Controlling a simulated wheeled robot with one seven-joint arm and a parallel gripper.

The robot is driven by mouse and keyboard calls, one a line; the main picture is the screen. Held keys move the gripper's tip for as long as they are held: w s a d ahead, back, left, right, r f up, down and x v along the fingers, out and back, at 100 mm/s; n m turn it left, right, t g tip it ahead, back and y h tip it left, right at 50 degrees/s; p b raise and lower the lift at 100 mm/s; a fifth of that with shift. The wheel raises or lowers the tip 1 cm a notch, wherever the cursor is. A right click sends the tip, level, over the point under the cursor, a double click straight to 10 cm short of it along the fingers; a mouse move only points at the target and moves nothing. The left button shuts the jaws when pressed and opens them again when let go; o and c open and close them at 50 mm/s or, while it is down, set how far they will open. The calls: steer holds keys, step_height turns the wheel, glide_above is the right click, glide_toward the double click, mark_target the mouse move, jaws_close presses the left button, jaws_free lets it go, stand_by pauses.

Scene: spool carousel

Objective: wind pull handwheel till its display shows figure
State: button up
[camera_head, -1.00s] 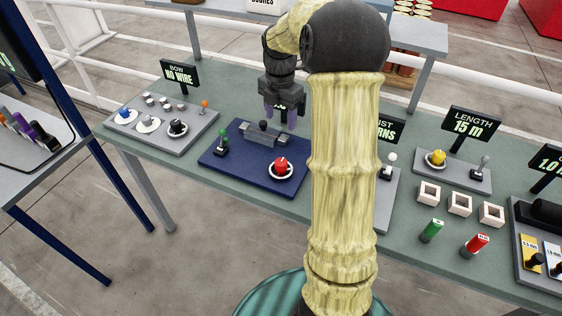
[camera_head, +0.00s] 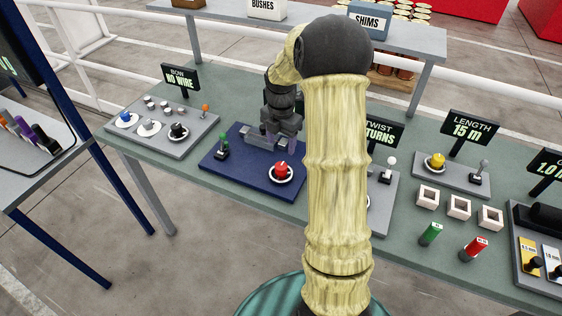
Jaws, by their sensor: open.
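No control in view can be read as the pull handwheel, and no display legibly says pull. My gripper (camera_head: 279,142) is open, pointing down over the back of the blue panel (camera_head: 225,172). It covers much of a grey block (camera_head: 256,138) there; contact cannot be told. A red knob on a white ring (camera_head: 281,172) sits on the panel in front of my gripper, and a green-topped lever (camera_head: 222,146) stands to its left. Any display behind this panel is hidden by my gripper and arm.
The length display (camera_head: 471,127) reads 15 m. My arm hides part of the twist display (camera_head: 384,133) and its panel. Square white frames (camera_head: 459,206) and green (camera_head: 431,234) and red (camera_head: 474,248) cylinders lie at right.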

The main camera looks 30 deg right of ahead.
mark_target(281, 166)
step_height(281, 166, down, 10)
steer(key=shift+r+p, duration=0.25)
steer(key=shift+p, duration=0.35)
steer(key=shift+c, duration=0.2)
steer(key=c, duration=1)
